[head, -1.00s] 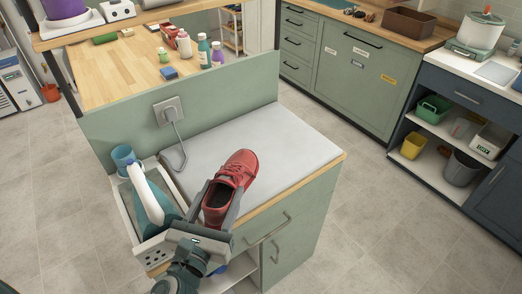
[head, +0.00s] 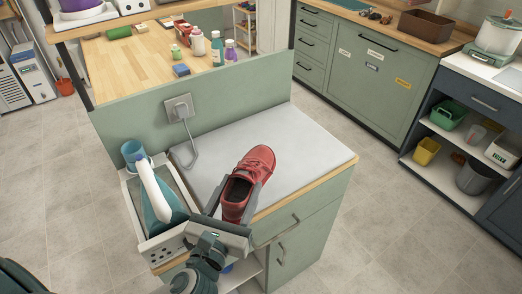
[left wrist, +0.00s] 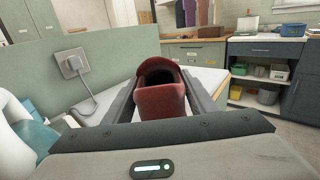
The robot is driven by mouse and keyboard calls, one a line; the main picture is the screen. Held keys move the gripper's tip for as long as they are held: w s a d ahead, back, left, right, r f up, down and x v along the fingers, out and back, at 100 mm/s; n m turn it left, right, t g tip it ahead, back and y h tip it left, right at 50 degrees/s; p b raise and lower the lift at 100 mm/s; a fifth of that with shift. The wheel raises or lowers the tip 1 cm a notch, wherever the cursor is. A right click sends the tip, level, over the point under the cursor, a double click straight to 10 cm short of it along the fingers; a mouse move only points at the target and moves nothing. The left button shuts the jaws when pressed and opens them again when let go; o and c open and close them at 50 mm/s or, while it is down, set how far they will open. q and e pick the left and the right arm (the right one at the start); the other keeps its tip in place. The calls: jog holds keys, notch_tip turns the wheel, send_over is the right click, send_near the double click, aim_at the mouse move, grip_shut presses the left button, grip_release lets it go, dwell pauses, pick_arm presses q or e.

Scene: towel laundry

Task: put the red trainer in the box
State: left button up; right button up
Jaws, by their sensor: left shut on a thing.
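The red trainer (head: 252,171) is held between the two fingers of my left gripper (head: 240,193), over the front part of the white counter top. Its toe points away from the gripper and its dark opening faces up. In the left wrist view the trainer (left wrist: 163,100) sits heel-first between the fingers. My left gripper is shut on it. Whether the sole touches the counter cannot be told. My right gripper is not seen. No container is clearly the task's box; a brown open box (head: 426,29) stands on the far wooden worktop.
A green panel with a socket (head: 179,108) rises behind. Bottles (head: 217,50) stand on the wooden table beyond. Dark shelves with bins (head: 447,116) are at right.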

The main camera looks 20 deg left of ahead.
aim_at(267, 157)
pick_arm(q)
jog(key=w+d+r+n+y+p, duration=0.1)
jog(key=w+d+r, duration=0.3)
jog(key=d+r, duration=0.2)
jog(key=shift+w+d+y, duration=0.35)
jog(key=shift+d+y, duration=0.05)
jog(key=shift+d, duration=0.25)
jog(key=w+a+f, duration=0.1)
jog(key=w+f, duration=0.1)
jog(key=w, duration=0.1)
jog(key=w+a+f+p, duration=0.1)
jog(key=w+a+f, duration=0.1)
jog(key=w, duration=0.1)
jog(key=w+a+f+p, duration=0.1)
jog(key=w+f, duration=0.1)
jog(key=w, duration=0.1)
jog(key=shift+w+a+f, duration=0.2)
jog(key=shift+w+a, duration=0.15)
jog(key=shift+w, duration=0.05)
jog(key=shift+w+a+f, duration=0.2)
jog(key=shift+w+f, duration=0.15)
jog(key=shift+w, duration=0.05)
